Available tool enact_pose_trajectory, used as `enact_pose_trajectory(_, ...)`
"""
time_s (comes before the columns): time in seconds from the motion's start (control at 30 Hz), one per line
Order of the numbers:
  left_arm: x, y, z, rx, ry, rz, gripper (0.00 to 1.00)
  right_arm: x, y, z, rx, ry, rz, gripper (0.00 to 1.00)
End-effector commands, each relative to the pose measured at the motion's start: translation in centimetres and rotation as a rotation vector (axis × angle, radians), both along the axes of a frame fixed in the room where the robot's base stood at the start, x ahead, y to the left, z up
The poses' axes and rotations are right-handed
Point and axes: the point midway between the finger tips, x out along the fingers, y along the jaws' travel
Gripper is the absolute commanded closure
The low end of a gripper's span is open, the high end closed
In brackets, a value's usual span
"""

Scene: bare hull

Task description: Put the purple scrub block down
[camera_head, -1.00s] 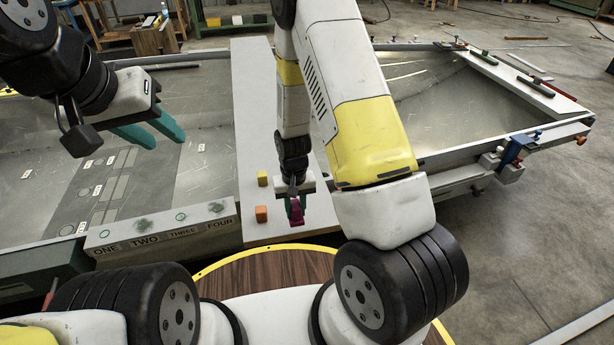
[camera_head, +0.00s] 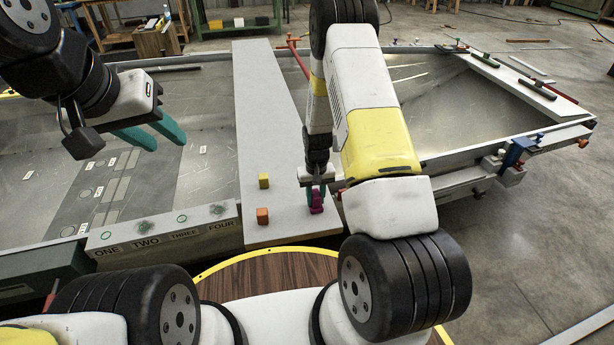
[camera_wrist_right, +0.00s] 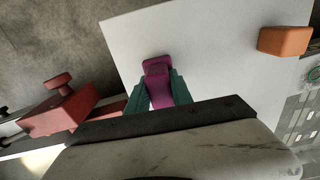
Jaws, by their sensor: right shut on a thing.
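The purple scrub block (camera_head: 317,203) is between the fingers of my right gripper (camera_head: 316,192), over the right side of the pale plank near its front end. In the right wrist view the block (camera_wrist_right: 160,82) sits between the teal fingers of the right gripper (camera_wrist_right: 160,95), which are shut on it, with the plank (camera_wrist_right: 220,60) behind. I cannot tell whether the block touches the plank. My left gripper (camera_head: 147,134) is open and empty, in the air over the left part of the hull.
An orange block (camera_head: 262,216) and a yellow block (camera_head: 264,181) stand on the plank (camera_head: 260,110), left of the purple block. A red clamp (camera_wrist_right: 60,105) is close by in the right wrist view. The plank is bare towards its far end.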

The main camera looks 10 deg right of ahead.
Motion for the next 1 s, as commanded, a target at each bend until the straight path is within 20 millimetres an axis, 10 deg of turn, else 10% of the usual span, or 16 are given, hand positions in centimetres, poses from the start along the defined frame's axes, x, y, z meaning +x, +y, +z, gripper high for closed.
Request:
enact_pose_trajectory(0.27, 0.0, 0.0, 0.0, 0.000, 0.000, 0.000, 0.64, 0.0, 0.0, -0.3, 0.000, 0.000, 0.000, 1.00)
enact_pose_trajectory(0.3, 0.0, 0.0, 0.0, 0.000, 0.000, 0.000, 0.64, 0.0, 0.0, -0.2, 0.000, -0.001, 0.000, 0.65)
enact_pose_trajectory(0.4, 0.0, 0.0, 0.0, 0.000, 0.000, 0.000, 0.64, 0.0, 0.0, -0.2, 0.000, 0.000, 0.000, 0.51)
enact_pose_trajectory(0.77, 0.0, 0.0, 0.0, 0.000, 0.000, 0.000, 0.64, 0.0, 0.0, 0.2, 0.000, -0.002, 0.000, 0.51)
enact_pose_trajectory(1.0, 0.0, 0.0, 0.0, 0.000, 0.000, 0.000, 0.64, 0.2, 0.0, 4.1, 0.000, -0.006, -0.001, 0.51)
